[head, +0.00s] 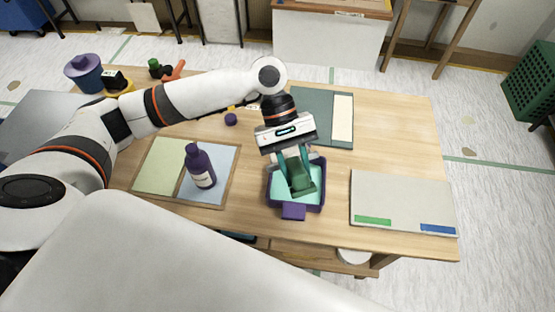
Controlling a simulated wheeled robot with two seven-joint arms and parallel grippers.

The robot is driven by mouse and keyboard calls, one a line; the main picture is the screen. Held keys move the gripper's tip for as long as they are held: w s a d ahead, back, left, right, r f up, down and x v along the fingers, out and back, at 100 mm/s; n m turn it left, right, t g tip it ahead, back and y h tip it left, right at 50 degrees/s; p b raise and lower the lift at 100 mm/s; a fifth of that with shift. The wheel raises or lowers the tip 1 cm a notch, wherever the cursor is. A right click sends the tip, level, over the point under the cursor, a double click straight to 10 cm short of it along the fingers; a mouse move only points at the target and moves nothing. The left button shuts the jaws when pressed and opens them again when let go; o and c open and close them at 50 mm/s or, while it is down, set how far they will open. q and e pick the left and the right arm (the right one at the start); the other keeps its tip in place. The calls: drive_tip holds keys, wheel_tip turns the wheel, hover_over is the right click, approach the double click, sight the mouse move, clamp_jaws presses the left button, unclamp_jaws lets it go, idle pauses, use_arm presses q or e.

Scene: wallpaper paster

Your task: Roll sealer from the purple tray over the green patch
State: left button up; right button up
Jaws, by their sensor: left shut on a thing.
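The purple tray (293,211) stands near the middle of the table's front half, with pale teal sealer (282,197) inside. My left gripper (297,172) points down over the tray and is shut on a dark green tool (302,186), likely the roller. The tool's lower end is in the tray; whether it touches the sealer I cannot tell. A grey board (402,195) on the right carries a green patch (373,220) and a blue patch (438,229) along its front edge. My right gripper is out of view.
Left of the tray, a purple bottle (199,167) stands on a board with pale green and blue sheets (160,165). A dark green and white panel (342,118) lies behind. Bare wood (395,125) shows at back right.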

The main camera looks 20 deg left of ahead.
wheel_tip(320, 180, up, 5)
drive_tip(key=p, duration=0.3)
use_arm(q)
drive_tip(key=shift+w+d+r+n+t+h, duration=0.9)
drive_tip(key=shift+w+r+n+t+h, duration=0.5)
drive_tip(key=shift+w+r+n+h, duration=1.25)
wheel_tip(320, 180, down, 10)
drive_tip(key=s+h+b, duration=0.1)
drive_tip(key=b, duration=0.5)
drive_tip(key=shift+s+r+b, duration=0.2)
drive_tip(key=shift+b, duration=0.2)
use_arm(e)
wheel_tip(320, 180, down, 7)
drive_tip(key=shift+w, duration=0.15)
use_arm(q)
drive_tip(key=shift+n, duration=0.25)
drive_tip(key=shift+f, duration=1.5)
drive_tip(key=shift+r, duration=0.1)
drive_tip(key=shift+r, duration=0.9)
